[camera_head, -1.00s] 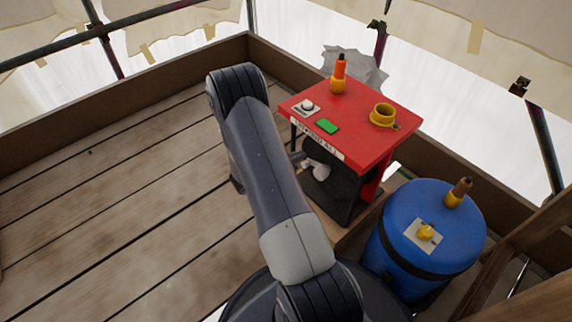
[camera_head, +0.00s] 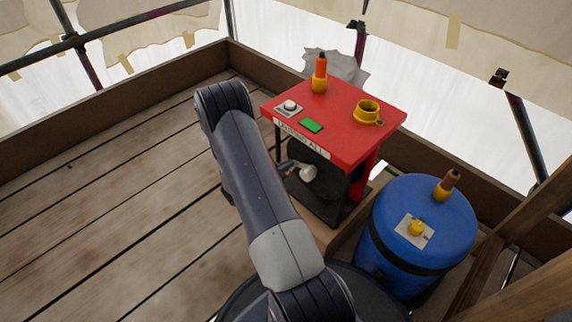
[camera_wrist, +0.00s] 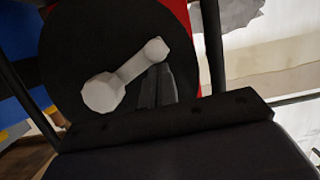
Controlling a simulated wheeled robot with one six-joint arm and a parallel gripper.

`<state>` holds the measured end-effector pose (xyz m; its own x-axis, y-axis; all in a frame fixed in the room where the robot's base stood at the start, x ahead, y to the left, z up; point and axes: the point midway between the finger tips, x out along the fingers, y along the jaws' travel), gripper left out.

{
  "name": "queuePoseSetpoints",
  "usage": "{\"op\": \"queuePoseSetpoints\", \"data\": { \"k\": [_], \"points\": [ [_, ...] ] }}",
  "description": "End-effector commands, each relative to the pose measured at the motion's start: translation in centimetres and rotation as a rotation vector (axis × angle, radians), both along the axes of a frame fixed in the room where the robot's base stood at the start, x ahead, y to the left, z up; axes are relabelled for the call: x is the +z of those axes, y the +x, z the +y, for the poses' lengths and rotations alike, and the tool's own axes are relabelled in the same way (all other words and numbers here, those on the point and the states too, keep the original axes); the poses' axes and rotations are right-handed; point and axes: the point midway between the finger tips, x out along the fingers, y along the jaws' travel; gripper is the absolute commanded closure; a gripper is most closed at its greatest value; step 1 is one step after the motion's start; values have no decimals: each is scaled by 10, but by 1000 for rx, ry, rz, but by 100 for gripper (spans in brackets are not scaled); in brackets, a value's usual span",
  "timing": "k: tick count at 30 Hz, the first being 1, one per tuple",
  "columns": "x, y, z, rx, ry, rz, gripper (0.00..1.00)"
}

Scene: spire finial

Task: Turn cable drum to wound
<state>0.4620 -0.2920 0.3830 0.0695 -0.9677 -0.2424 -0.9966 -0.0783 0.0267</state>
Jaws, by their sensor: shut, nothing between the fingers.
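The cable drum (camera_wrist: 72,45) shows in the wrist view as a dark round disc with a pale grey crank (camera_wrist: 130,72) across its face. The crank has a large faceted end at lower left and a smaller rounded end at upper right. My gripper (camera_wrist: 158,72) is shut and empty, its fingers just right of and below the crank arm; I cannot tell whether they touch it. In the head view the drum (camera_head: 328,178) sits dark under the red bench top, with the crank's pale end (camera_head: 307,173) in front.
The red bench top (camera_head: 345,135) carries an orange-handled tool (camera_head: 320,72), a white knob (camera_head: 290,105), a green panel (camera_head: 311,125) and a yellow ring cup (camera_head: 367,110). A blue barrel (camera_head: 400,240) stands at right. Open plank floor (camera_head: 110,200) lies left.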

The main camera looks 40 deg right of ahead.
Motion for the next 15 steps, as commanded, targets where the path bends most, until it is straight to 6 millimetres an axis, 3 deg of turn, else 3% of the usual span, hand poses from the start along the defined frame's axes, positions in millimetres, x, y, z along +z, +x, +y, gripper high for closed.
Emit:
{"op": "queuePoseSetpoints", "data": {
  "k": [15],
  "points": [
    [-8,-1,0,0,-8,102,100]
  ]
}}
